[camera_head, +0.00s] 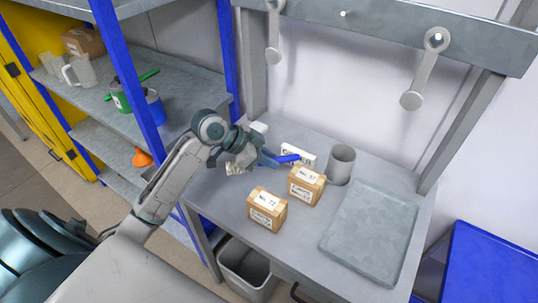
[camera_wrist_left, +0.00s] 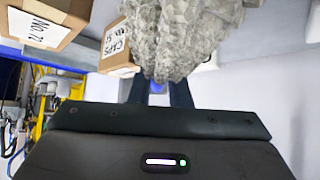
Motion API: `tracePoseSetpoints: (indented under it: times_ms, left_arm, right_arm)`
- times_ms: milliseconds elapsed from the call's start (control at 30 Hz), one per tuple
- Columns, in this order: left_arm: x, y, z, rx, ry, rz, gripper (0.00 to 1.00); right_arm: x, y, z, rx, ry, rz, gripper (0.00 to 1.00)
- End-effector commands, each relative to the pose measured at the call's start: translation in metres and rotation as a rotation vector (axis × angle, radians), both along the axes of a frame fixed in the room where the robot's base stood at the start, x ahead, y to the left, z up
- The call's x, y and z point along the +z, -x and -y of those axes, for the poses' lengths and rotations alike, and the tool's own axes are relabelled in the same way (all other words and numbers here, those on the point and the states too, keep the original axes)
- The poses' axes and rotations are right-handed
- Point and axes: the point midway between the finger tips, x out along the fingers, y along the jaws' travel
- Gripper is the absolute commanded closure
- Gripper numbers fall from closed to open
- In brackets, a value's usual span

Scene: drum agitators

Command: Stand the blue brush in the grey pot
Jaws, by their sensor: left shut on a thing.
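My left gripper (camera_head: 266,159) is over the workbench, shut on the blue brush (camera_head: 288,158), whose blue end sticks out to the right beyond the fingers. My right gripper is not in view.
Cardboard boxes No. 57 (camera_head: 306,187) and No. 72 (camera_head: 266,211) stand in front of the brush and pot. A crumpled greyish thing (camera_wrist_left: 185,35) is close to the gripper. A grey tray (camera_head: 370,232) lies at right. Hooks hang from the rail above.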

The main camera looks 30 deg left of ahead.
Motion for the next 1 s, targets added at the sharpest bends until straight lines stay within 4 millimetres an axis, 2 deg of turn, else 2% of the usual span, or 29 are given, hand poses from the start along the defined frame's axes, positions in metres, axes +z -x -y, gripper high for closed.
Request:
tracePoseSetpoints:
  times_ms: [567, 600, 700, 1000]
  left_arm:
    - [-0.012, 0.0, 0.0, -0.001, -0.001, 0.002, 1.0]
    - [-0.012, 0.0, 0.0, -0.001, -0.001, 0.002, 0.79]
    - [-0.011, 0.0, 0.0, -0.001, -0.001, 0.002, 0.61]
    - [-0.009, 0.0, 0.0, 0.0, -0.002, 0.002, 0.61]
  right_arm:
    - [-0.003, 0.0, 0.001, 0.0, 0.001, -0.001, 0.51]
    - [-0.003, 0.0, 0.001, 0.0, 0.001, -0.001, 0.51]
    - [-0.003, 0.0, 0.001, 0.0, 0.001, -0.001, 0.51]
    - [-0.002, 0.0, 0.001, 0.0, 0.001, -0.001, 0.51]
